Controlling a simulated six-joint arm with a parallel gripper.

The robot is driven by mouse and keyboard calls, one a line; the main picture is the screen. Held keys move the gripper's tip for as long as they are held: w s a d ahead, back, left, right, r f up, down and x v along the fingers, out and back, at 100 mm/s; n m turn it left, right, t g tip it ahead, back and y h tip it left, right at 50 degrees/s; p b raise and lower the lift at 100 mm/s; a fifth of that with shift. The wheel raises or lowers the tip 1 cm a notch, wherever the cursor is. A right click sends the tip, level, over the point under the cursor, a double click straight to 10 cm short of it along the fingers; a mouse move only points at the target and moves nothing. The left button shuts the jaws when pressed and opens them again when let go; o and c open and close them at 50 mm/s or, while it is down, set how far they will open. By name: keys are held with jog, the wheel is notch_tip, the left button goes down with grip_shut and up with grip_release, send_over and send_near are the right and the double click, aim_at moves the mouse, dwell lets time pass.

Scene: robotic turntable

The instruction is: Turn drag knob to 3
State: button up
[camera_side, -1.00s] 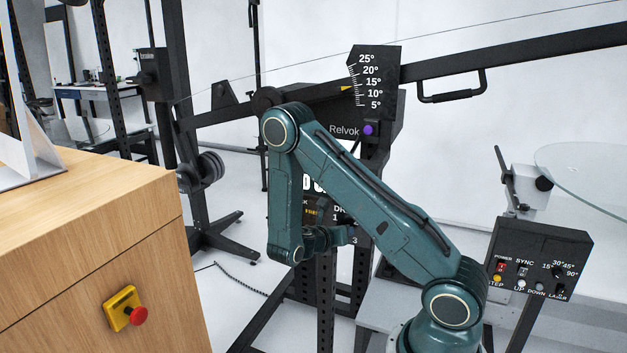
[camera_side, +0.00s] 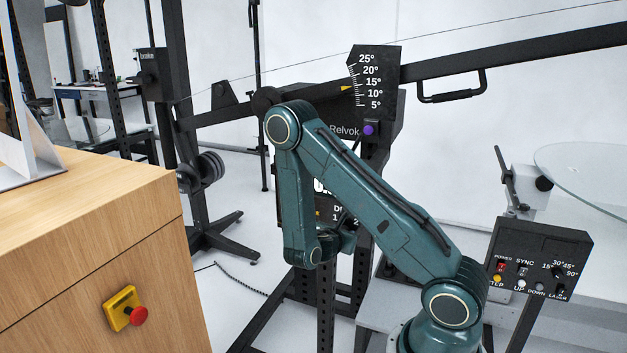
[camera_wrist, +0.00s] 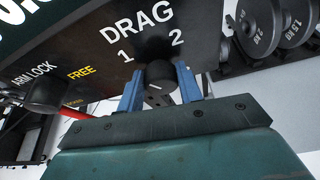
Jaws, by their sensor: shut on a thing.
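The drag knob (camera_wrist: 158,73) is a dark round knob under the white DRAG label on a black panel (camera_wrist: 200,30). The numerals 1 and 2 show above it to its left and right; no 3 is visible in the wrist view. A short pale mark shows on the knob's lower face, but I cannot tell which number it points to. My gripper (camera_wrist: 160,85) is shut on the knob, one blue finger on each side. In the side view my gripper (camera_side: 346,238) is at the panel's lower part, and my arm hides the knob.
An arm lock knob (camera_wrist: 42,92) with a yellow FREE label is left of the drag knob. A red rod (camera_wrist: 72,112) is below it. Weight plates (camera_wrist: 262,25) hang at the upper right. A control box (camera_side: 538,262) stands right of my arm, and a wooden cabinet (camera_side: 90,260) is left.

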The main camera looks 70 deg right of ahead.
jog(key=shift+s+f+m+t, duration=0.15)
jog(key=shift+m+t, duration=0.4)
jog(key=shift+m, duration=0.3)
jog(key=shift+s+r+m+t, duration=0.1)
jog(key=shift+m+t, duration=0.45)
jog(key=shift+m, duration=0.3)
jog(key=o, duration=1)
jog(key=shift+w+n, duration=0.1)
jog(key=shift+n, duration=0.2)
